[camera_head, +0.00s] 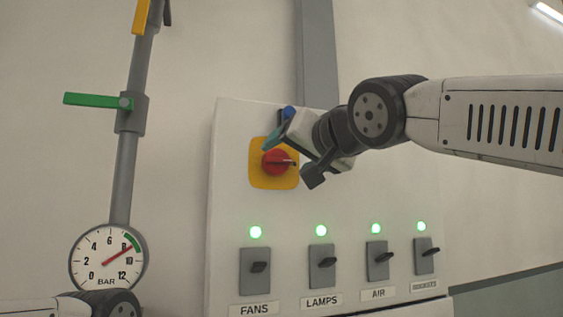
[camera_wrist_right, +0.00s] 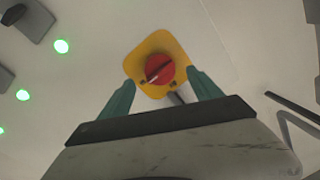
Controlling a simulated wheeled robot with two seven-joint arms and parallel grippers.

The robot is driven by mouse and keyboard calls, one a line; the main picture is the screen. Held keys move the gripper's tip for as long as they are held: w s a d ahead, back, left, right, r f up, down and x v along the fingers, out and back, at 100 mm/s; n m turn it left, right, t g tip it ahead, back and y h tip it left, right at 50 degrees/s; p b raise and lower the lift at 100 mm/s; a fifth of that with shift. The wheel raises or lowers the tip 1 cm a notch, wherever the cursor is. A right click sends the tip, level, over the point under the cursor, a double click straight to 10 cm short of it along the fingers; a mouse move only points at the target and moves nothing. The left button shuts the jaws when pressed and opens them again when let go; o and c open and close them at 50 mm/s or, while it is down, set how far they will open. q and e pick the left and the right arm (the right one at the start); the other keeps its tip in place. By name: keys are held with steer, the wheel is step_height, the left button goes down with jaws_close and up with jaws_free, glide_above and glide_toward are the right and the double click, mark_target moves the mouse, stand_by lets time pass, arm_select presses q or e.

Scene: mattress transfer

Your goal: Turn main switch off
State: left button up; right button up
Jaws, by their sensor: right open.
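The main switch is a round red knob (camera_head: 275,162) on a yellow plate (camera_head: 260,181), high on a pale panel. Its dark grip mark points right in the head view. In the right wrist view the knob (camera_wrist_right: 160,69) lies between and just beyond the open fingers of the gripper (camera_wrist_right: 160,78). No contact is clear. Part of my left arm shows at the bottom left; its gripper is out of view.
Below are switches labelled FANS (camera_head: 255,267), LAMPS (camera_head: 322,265) and AIR (camera_head: 377,260), plus another with a blurred label (camera_head: 425,255); all have lit green lamps. At left are a pressure gauge (camera_head: 108,258) and a pipe (camera_head: 125,175) with a green lever (camera_head: 92,100).

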mark_target(281, 160)
steer(key=x, duration=0.4)
steer(key=shift+w+a, duration=0.1)
steer(key=shift+w, duration=0.15)
steer(key=c, duration=1.3)
steer(key=shift+c, duration=0.2)
steer(key=shift+n, duration=0.3)
steer(key=shift+n+g+h, duration=0.3)
steer(key=shift+n, duration=2.6)
